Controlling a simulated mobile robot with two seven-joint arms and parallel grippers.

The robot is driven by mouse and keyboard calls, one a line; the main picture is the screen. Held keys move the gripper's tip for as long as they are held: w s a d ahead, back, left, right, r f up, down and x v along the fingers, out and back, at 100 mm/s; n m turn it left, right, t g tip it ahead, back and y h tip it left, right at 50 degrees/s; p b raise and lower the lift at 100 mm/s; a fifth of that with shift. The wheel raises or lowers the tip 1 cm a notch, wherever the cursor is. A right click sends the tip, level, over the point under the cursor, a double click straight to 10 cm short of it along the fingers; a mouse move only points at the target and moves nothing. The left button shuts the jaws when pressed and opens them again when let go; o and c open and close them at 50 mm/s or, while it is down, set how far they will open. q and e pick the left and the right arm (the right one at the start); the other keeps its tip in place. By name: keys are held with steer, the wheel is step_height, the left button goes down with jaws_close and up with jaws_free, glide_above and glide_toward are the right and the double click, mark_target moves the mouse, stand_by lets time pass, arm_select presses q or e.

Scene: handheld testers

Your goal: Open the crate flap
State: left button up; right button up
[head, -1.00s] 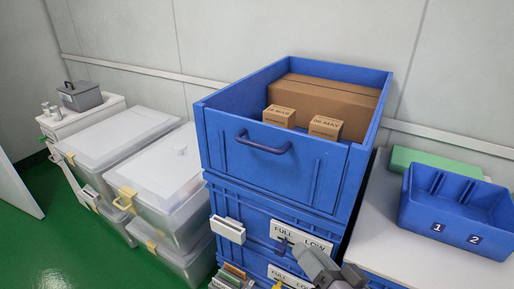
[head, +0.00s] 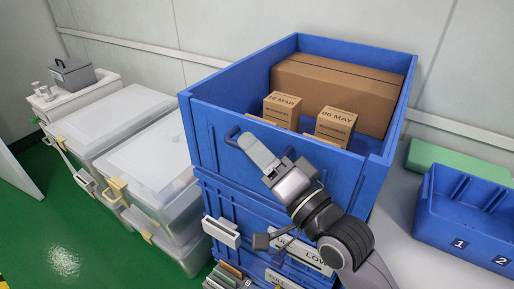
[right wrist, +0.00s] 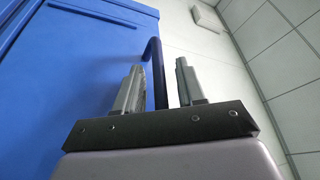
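The top blue crate (head: 340,48) stands on a stack. Its front flap (head: 212,142) is upright and closed. It fills the left of the right wrist view (right wrist: 70,75). A dark blue bar handle (head: 232,134) is on the flap, partly hidden by my right gripper (head: 266,150). In the right wrist view, the handle (right wrist: 157,62) runs between the fingers of my right gripper (right wrist: 160,78). The fingers are apart, with a gap visible at the right finger. My left gripper is not in view.
Inside the crate are a large cardboard box (head: 340,92) and two small dated boxes (head: 337,122). Clear lidded bins (head: 150,165) stand left. A blue numbered bin (head: 465,218) and green block (head: 455,160) are on the right-hand table. Green floor is free at front left.

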steer(key=shift+w, duration=0.1)
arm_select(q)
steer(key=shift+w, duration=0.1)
arm_select(e)
jaws_close()
arm_select(q)
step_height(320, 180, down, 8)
steer(key=b, duration=1)
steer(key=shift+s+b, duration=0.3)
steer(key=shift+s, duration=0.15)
arm_select(e)
steer(key=s+a+f+n+g+y, duration=0.3)
steer(key=s+f+n, duration=0.2)
steer(key=f+n, duration=0.3)
steer(key=s+a+f+n+g+y, duration=0.3)
steer(key=f+n, duration=0.5)
steer(key=n, duration=0.5)
steer(key=shift+s+a+f+n+g+y, duration=0.35)
steer(key=shift+s+y, duration=0.35)
steer(key=shift+s, duration=0.25)
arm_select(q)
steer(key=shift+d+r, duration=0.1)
